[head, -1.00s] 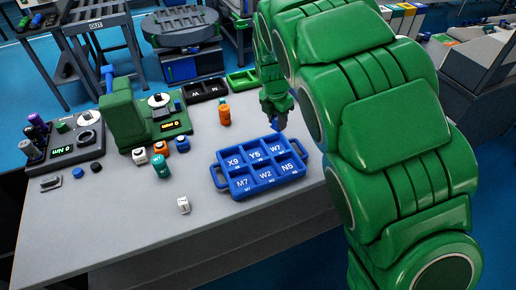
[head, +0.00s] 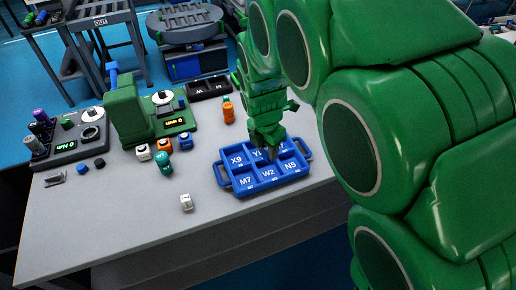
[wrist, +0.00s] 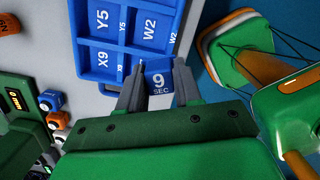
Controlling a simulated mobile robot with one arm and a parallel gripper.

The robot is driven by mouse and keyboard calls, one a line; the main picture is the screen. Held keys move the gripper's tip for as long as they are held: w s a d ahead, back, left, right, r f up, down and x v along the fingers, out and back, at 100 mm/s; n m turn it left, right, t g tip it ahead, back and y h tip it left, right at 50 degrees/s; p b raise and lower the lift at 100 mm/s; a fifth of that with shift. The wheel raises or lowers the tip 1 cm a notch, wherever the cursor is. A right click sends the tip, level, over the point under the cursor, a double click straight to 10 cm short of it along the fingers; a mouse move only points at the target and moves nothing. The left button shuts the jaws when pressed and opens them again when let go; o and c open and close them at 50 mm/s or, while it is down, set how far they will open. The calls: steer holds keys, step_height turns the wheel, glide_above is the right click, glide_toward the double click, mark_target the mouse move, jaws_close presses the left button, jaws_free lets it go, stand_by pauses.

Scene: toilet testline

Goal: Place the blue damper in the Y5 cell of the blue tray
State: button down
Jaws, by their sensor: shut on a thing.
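The blue tray (head: 226,182) lies on the grey table with labelled cells in two rows: X9, Y5 and W7 at the back, M7, W2 and N5 in front. My gripper (head: 272,155) points down over the tray and partly covers the Y5 and W7 labels. In the wrist view my gripper (wrist: 160,72) is shut on the blue damper (wrist: 160,82), whose face reads "9 SEC". The Y5 cell (wrist: 102,20) shows empty at the upper left there. The damper hides the M7 area in that view. The damper is hidden in the head view.
Several dampers, including a teal one (head: 165,168) and a blue one (head: 185,140), stand left of the tray. A green test machine (head: 125,118) is at the left.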

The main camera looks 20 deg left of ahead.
steer(key=w+a+f, duration=0.2)
steer(key=w, duration=0.1)
steer(key=w+a+f, duration=0.2)
steer(key=w+f, duration=0.1)
steer(key=w+a+f, duration=0.3)
steer(key=shift+w+f, duration=0.25)
steer(key=shift+w, duration=0.05)
steer(key=shift+w+a+f, duration=0.15)
steer(key=shift+w+f, duration=0.1)
steer(key=shift+f, duration=1.7)
steer(key=c, duration=1.1)
jaws_free()
steer(key=shift+f, duration=0.1)
steer(key=shift+o, duration=0.2)
step_height(320, 180, up, 12)
steer(key=s, duration=0.1)
steer(key=shift+s+a, duration=0.2)
steer(key=shift+a, duration=0.1)
